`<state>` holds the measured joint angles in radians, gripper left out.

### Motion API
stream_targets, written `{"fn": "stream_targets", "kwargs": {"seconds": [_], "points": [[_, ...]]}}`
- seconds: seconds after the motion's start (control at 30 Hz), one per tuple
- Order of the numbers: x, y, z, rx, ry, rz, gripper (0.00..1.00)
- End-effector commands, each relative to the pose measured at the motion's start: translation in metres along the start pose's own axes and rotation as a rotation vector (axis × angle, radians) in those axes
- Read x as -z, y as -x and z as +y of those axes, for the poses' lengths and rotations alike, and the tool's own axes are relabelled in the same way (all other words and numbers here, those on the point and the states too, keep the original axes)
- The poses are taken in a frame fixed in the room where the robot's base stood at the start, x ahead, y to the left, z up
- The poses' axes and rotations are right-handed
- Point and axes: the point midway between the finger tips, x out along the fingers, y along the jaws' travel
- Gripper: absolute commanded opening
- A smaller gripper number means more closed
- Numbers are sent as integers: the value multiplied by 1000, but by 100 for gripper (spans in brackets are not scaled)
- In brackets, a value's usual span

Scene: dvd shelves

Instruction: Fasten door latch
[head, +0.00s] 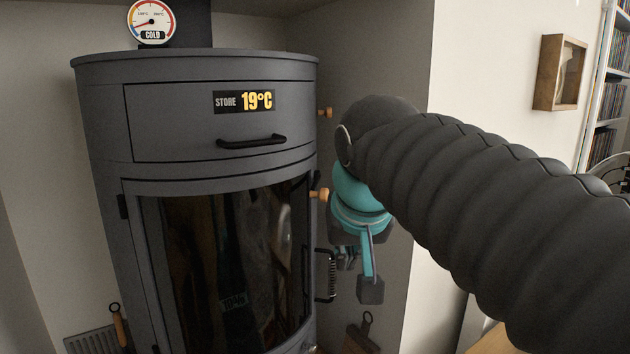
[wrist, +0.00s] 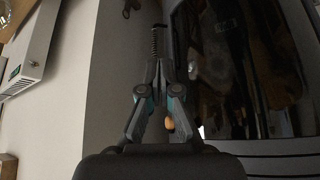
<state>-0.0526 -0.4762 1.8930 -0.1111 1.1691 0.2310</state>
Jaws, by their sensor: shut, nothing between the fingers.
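The dark grey stove's curved glass door (head: 235,265) sits in its frame, hinged at the left; I cannot tell if it is fully closed. Its black latch handle with a coiled spring grip (head: 332,278) stands at the door's right edge. In the wrist view the coiled grip (wrist: 155,42) lies just beyond my fingertips. My gripper (head: 345,262), teal and dark grey, is at the stove's right side, close by the handle. In the wrist view its fingers (wrist: 160,68) meet at the tips with nothing between them. I cannot tell whether they touch the handle.
A wooden knob (head: 319,193) sticks out above the handle, near my gripper; another (head: 326,113) is higher up. A drawer (head: 190,120) reads 19°C above the door. A wall (head: 392,290) stands close on the right. A tool with a wooden handle (head: 118,325) hangs at left.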

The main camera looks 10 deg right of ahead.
Motion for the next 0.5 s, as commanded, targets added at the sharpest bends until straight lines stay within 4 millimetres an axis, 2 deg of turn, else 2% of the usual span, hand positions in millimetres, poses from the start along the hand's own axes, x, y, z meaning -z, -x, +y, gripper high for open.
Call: {"fn": "stream_targets", "kwargs": {"seconds": [0.03, 0.2, 0.5], "points": [[15, 6, -2, -5, -13, 9, 0], [60, 33, -6, -27, -72, 36, 0], [127, 75, -12, -59, -193, 90, 0]]}}
